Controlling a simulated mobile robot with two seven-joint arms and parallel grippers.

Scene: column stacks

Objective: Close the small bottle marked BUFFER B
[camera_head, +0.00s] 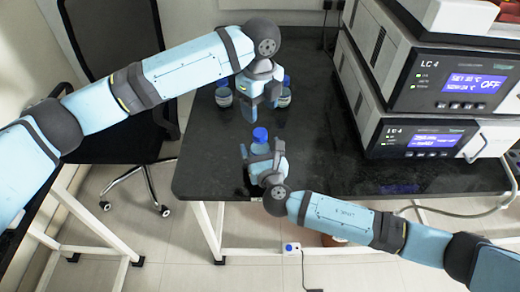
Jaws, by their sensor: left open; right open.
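A small bottle with a blue cap (260,135) stands on the black bench near its front left part. My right gripper (260,150) is open, with its fingers on either side of this bottle. Whether they touch it I cannot tell. My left gripper (261,105) is open above and behind that bottle, with its fingers pointing down and nothing seen between them. Two more small blue-capped bottles stand left (224,98) and right (284,98) of my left gripper. Another blue top (287,80) shows behind the right one. No label is readable, so I cannot tell which is BUFFER B.
Stacked LC 4 instruments (425,135) with lit displays fill the right of the black bench (320,165). The bench is clear between the bottles and the instruments. A black chair (125,145) stands left of the bench. A small white box with a blue button (292,248) shows below the front edge.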

